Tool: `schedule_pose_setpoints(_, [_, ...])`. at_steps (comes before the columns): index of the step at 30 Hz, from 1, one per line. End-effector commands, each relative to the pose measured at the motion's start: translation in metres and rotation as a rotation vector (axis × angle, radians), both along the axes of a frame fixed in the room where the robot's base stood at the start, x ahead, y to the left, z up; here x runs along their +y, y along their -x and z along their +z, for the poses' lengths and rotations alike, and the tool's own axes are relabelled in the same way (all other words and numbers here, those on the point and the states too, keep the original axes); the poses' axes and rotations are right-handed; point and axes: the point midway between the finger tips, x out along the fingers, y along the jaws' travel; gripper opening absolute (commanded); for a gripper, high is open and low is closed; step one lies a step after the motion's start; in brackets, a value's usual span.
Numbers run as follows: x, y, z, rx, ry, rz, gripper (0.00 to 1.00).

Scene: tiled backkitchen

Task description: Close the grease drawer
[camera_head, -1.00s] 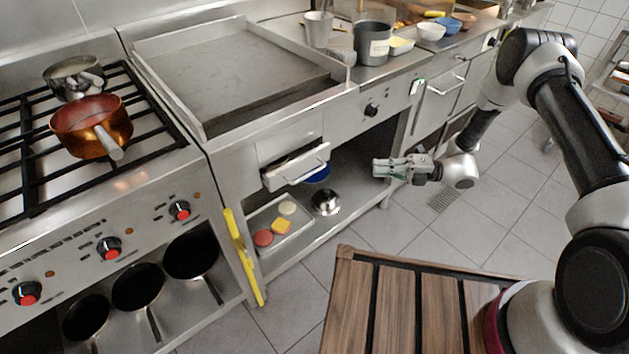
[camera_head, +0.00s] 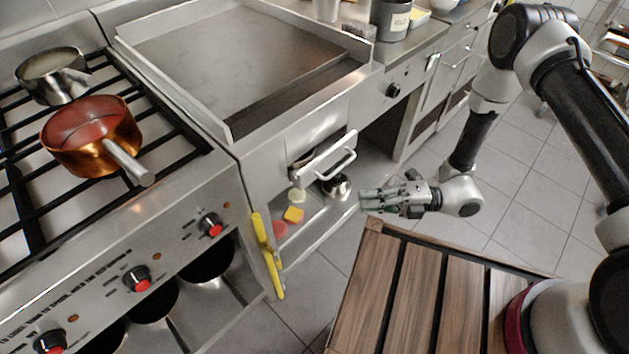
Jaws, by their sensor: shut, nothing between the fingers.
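The grease drawer (camera_head: 318,162) is under the griddle, left of my gripper. It stands partly open, with its steel front and bar handle (camera_head: 335,163) pulled out from the cabinet. A narrow dark gap shows behind its front. My gripper (camera_head: 366,201) is shut and empty. It points left, in front of the cabinet and lower right of the drawer in the picture. It appears apart from the drawer.
The griddle (camera_head: 240,60) is above the drawer. A lower shelf holds a small metal pot (camera_head: 337,186) and a tray with colored items (camera_head: 293,214). A yellow-handled object (camera_head: 268,255) hangs at the left. A slatted wooden top (camera_head: 410,290) is in the foreground.

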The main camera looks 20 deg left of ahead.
Motion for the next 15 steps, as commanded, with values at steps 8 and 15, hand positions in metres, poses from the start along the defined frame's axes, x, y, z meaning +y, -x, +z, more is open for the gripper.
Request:
schedule_pose_setpoints(8, [-0.001,0.006,0.0,-0.077,-0.026,-0.005,0.0])
schedule_pose_setpoints(15, [0.025,0.018,0.0,-0.083,-0.03,-0.001,0.0])
